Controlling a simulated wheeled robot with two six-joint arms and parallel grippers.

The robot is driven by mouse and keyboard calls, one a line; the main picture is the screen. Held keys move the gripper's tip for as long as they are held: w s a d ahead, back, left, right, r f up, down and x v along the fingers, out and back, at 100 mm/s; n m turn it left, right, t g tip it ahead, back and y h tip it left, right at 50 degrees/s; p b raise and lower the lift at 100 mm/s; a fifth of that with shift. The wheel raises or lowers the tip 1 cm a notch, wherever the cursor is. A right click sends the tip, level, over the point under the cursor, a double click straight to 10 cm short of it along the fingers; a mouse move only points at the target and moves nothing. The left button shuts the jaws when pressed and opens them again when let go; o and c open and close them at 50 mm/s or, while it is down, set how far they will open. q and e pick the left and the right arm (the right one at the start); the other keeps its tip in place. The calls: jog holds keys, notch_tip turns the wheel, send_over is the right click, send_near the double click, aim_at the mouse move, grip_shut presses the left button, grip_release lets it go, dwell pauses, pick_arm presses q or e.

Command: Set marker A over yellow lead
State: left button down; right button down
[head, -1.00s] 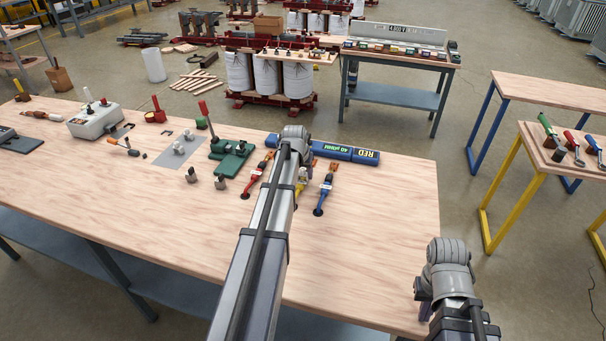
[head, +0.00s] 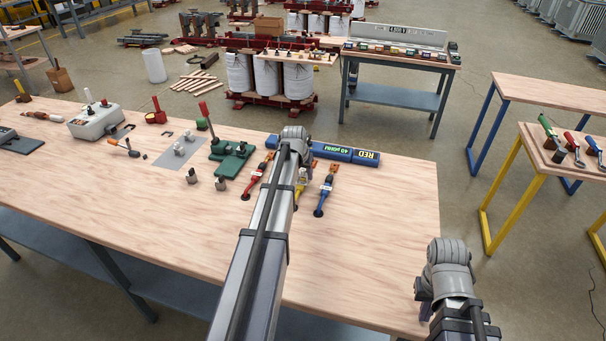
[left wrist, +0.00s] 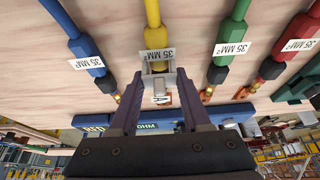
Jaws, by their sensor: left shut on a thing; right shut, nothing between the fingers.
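In the left wrist view, my left gripper (left wrist: 157,80) is shut on a small pale marker A (left wrist: 161,98), with its letter showing between the fingers. The marker is at the yellow lead (left wrist: 152,14), by the end of its 35 MM² tag; I cannot tell whether it encloses the lead or only meets it. In the head view, part of the yellow lead (head: 301,178) shows beside my left arm, which hides the left gripper and marker. My right gripper (head: 424,294) is at the table's right front corner, mostly hidden by its own wrist, shut and empty.
A blue lead (left wrist: 86,52), green lead (left wrist: 226,45) and red lead (left wrist: 291,45) flank the yellow one. A blue bar (head: 350,153) lies behind them. A green fixture (head: 231,155) stands left. The table's front (head: 150,215) is clear.

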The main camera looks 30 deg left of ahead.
pick_arm(q)
jog(key=shift+f+b, duration=0.45)
pick_arm(e)
jog(key=shift+f, duration=0.45)
pick_arm(q)
jog(key=shift+s+f+b, duration=0.15)
jog(key=shift+s+b, duration=0.05)
jog(key=shift+b, duration=0.15)
pick_arm(e)
jog(key=shift+s+f, duration=0.2)
jog(key=shift+f, duration=0.05)
